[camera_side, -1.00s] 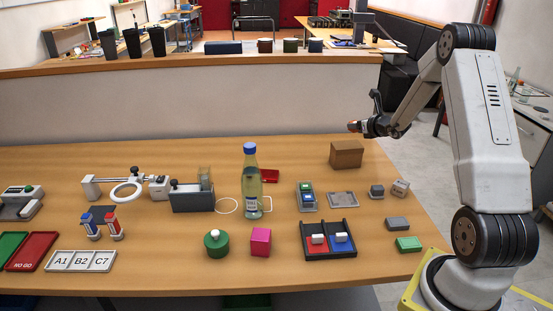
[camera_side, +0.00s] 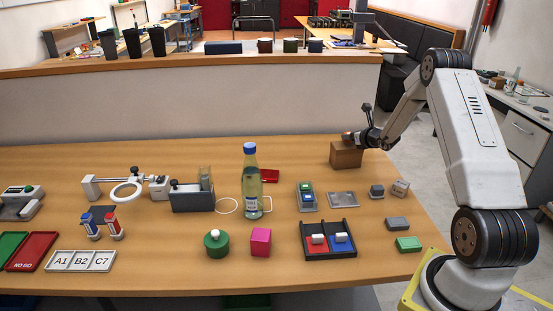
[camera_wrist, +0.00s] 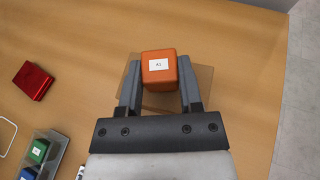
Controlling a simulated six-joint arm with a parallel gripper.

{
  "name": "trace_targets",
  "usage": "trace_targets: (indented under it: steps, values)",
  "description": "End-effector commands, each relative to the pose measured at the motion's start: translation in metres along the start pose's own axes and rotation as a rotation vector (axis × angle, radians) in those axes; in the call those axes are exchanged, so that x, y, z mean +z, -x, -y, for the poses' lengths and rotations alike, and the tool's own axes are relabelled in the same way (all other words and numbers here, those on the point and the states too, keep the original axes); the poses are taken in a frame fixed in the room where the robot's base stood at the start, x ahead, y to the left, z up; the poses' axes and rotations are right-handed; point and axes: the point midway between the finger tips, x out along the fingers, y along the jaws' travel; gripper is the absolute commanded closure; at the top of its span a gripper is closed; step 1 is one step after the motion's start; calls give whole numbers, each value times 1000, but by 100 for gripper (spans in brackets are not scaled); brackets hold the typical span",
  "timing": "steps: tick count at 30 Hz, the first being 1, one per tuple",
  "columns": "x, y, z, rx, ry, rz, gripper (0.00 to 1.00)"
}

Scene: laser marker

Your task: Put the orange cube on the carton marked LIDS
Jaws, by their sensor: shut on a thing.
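The orange cube (camera_wrist: 160,83) with a small white label shows in the wrist view between the two grey fingers of my gripper (camera_wrist: 159,90). My gripper is shut on it. Below the cube lies a brown carton top (camera_wrist: 202,78), mostly hidden by the cube and fingers. In the side view my gripper (camera_side: 352,137) is at the top of the brown carton (camera_side: 346,157), near the table's back right edge. I cannot tell whether the cube touches the carton. No LIDS marking is readable on the carton in either view.
A red box (camera_wrist: 34,80) and a tray with green and blue blocks (camera_wrist: 42,152) lie to the left. A bottle (camera_side: 251,184) stands upright mid-table. A grey plate (camera_side: 343,199) and small blocks (camera_side: 398,223) lie in front of the carton.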

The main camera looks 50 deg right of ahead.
Motion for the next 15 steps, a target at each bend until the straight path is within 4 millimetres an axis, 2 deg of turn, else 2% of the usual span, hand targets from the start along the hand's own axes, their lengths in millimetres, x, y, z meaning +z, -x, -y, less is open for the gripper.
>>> trace_targets:
  steps: [4, 15]
  values:
    - [-10, -4, 0, -1, 0, 0, 100]
    - [-12, -5, 0, -1, 0, 0, 100]
